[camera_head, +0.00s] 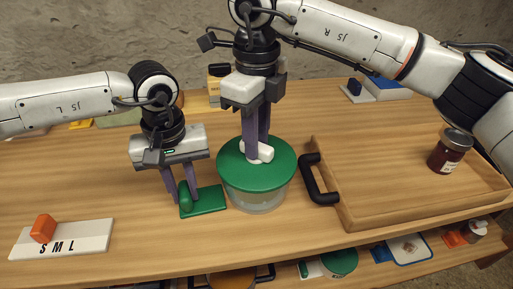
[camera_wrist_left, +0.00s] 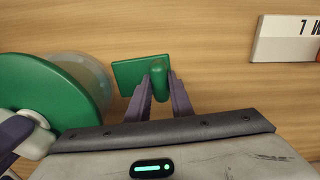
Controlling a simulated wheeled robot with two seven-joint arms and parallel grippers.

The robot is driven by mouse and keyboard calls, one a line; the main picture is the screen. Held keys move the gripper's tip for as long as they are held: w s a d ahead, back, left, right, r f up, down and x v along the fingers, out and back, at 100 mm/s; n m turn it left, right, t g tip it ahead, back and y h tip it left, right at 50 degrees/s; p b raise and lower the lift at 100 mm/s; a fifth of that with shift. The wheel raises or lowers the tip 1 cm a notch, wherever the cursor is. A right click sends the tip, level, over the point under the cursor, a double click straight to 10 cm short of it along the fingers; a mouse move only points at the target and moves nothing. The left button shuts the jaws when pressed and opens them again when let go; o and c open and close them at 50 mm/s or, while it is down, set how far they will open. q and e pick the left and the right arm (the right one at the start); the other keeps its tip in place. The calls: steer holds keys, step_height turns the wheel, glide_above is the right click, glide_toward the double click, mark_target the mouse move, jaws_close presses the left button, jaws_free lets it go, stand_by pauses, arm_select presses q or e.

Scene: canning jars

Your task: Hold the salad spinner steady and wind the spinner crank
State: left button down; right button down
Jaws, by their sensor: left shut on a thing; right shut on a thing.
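The salad spinner (camera_head: 284,187) stands on the table with a green lid and a clear bowl; in the left wrist view its lid (camera_wrist_left: 60,95) is at the left. A white crank (camera_head: 265,152) sits on the lid. My right gripper (camera_head: 257,152) comes down from above and is shut on the crank. A green flat plate with an upright grip (camera_head: 213,200) lies beside the spinner's left side; it also shows in the left wrist view (camera_wrist_left: 130,75). My left gripper (camera_head: 180,195) is shut on this upright grip (camera_wrist_left: 159,82), its fingers on either side.
A wooden tray (camera_head: 345,222) with a black handle is right of the spinner, with a dark red jar (camera_head: 450,150) in it. A white S M L board (camera_head: 85,240) with an orange block is at the left front. Several items lie on a lower shelf.

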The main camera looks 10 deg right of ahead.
steer(key=c, duration=1.5)
jaws_free()
step_height(320, 180, up, 12)
steer(key=shift+r, duration=0.1)
